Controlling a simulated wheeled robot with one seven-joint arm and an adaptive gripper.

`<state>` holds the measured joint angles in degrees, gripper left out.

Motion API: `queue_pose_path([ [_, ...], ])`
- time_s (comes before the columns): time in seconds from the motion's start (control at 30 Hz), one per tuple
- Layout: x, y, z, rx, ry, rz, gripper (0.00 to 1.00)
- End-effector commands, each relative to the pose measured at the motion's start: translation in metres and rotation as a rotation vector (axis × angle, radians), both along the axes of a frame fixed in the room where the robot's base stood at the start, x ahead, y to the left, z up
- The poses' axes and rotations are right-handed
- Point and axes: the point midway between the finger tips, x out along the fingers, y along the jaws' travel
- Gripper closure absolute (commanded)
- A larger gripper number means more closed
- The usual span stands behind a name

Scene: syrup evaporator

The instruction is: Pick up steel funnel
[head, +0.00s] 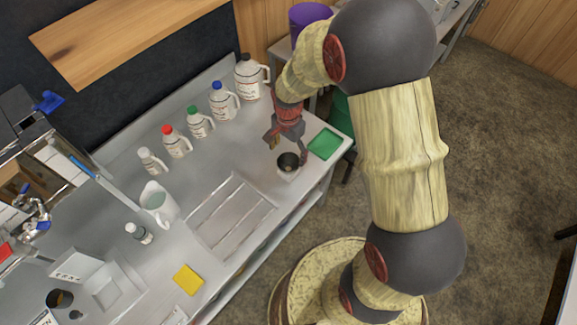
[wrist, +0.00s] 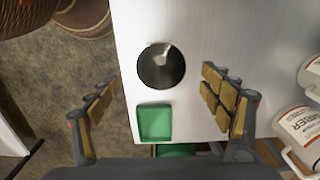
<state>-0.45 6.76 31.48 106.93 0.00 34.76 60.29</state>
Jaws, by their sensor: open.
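The steel funnel (head: 289,161) appears as a dark, round, shiny opening near the right end of the counter in the head view. In the wrist view the funnel (wrist: 161,68) is a dark disc with a pale highlight at its upper edge. My gripper (head: 286,146) is just above it, fingers pointing down. In the wrist view my gripper (wrist: 160,92) is open and empty, one finger on each side, with the funnel between and slightly beyond the fingertips. The funnel's lower part is hidden.
A green tray (head: 325,143) lies beside the funnel at the counter's end; it also shows in the wrist view (wrist: 155,123). Several capped jugs (head: 222,101) line the back. A white pitcher (head: 159,202) and yellow pad (head: 188,279) stand left. A ridged drain area (head: 231,212) is empty.

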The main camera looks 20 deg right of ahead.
Motion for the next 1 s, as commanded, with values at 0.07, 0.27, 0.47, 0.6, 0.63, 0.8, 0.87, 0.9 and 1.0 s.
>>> queue_pose_path([
  [0.07, -0.001, 0.0, -0.009, -0.001, 0.003, -0.006, 0.2],
  [0.27, 0.0, 0.0, -0.027, 0.0, 0.002, -0.005, 0.2],
  [0.47, 0.002, -0.002, -0.048, -0.001, 0.003, -0.004, 0.2],
  [0.6, 0.003, -0.002, -0.069, 0.0, 0.004, -0.004, 0.2],
  [0.63, 0.003, -0.002, -0.072, -0.001, 0.003, -0.004, 0.2],
  [0.8, 0.004, -0.002, -0.076, 0.0, 0.001, -0.003, 0.2],
  [0.87, 0.004, -0.002, -0.076, 0.0, 0.001, -0.003, 0.2],
  [0.9, 0.004, -0.002, -0.076, 0.0, 0.001, -0.003, 0.2],
  [1.0, 0.004, -0.002, -0.076, 0.0, 0.001, -0.003, 0.25],
])
